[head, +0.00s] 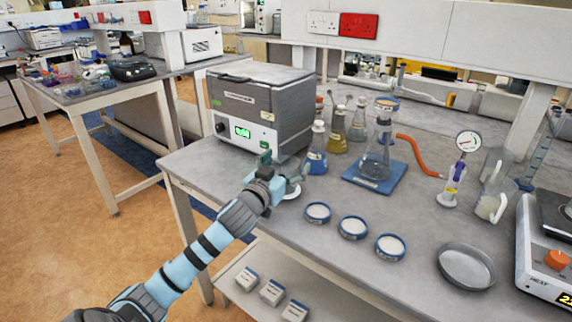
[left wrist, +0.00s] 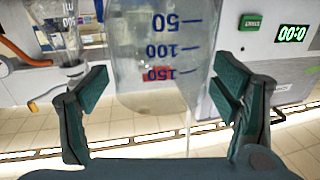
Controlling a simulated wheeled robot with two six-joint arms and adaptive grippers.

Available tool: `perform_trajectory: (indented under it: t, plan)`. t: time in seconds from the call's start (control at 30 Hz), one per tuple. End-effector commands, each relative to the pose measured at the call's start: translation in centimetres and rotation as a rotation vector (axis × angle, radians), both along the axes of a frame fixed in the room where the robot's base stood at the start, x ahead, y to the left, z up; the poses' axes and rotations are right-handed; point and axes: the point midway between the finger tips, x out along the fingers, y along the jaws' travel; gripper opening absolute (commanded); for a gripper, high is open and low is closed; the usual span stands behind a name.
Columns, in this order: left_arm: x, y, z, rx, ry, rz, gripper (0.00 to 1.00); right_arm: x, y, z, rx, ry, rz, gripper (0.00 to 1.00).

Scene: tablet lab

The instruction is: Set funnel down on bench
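The funnel (left wrist: 158,45), a clear graduated glass cup, fills the middle of the left wrist view between the fingers of my left gripper (left wrist: 160,88). In the head view my left gripper (head: 280,168) is low over the bench (head: 330,240), just in front of the grey oven. It hides most of the funnel; a pale round end (head: 291,190) shows below the fingers, close to the bench top. Whether it touches the bench I cannot tell. My right gripper is not in view.
The grey oven (head: 262,105) stands behind my left gripper. A blue flask (head: 314,155) is close on its right, then a filter flask (head: 376,158) on a blue mat with an orange hose. Several small dishes (head: 352,227) line the front. Bare bench lies between dishes and mat.

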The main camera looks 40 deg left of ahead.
Motion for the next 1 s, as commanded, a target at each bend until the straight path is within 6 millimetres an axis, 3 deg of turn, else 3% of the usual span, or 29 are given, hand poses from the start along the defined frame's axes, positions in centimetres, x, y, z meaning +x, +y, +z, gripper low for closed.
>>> perform_trajectory:
  t: [0.27, 0.37, 0.5, 0.7, 1.0]
  plan:
    - [-0.8, -0.1, 0.0, 0.004, 0.002, 0.000, 0.81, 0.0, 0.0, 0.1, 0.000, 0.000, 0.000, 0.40]
    - [-2.6, -0.6, 0.0, 0.007, 0.004, -0.002, 0.81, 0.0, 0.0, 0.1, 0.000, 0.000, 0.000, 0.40]
    - [-6.4, -1.5, 0.0, 0.010, 0.006, -0.005, 0.81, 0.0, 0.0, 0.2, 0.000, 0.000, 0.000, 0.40]
    - [-10.7, -2.3, 0.2, 0.009, 0.007, 0.000, 0.81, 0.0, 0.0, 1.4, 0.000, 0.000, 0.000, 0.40]
    - [-11.8, -2.6, 0.1, 0.000, -0.001, 0.000, 0.81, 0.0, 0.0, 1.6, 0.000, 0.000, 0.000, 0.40]
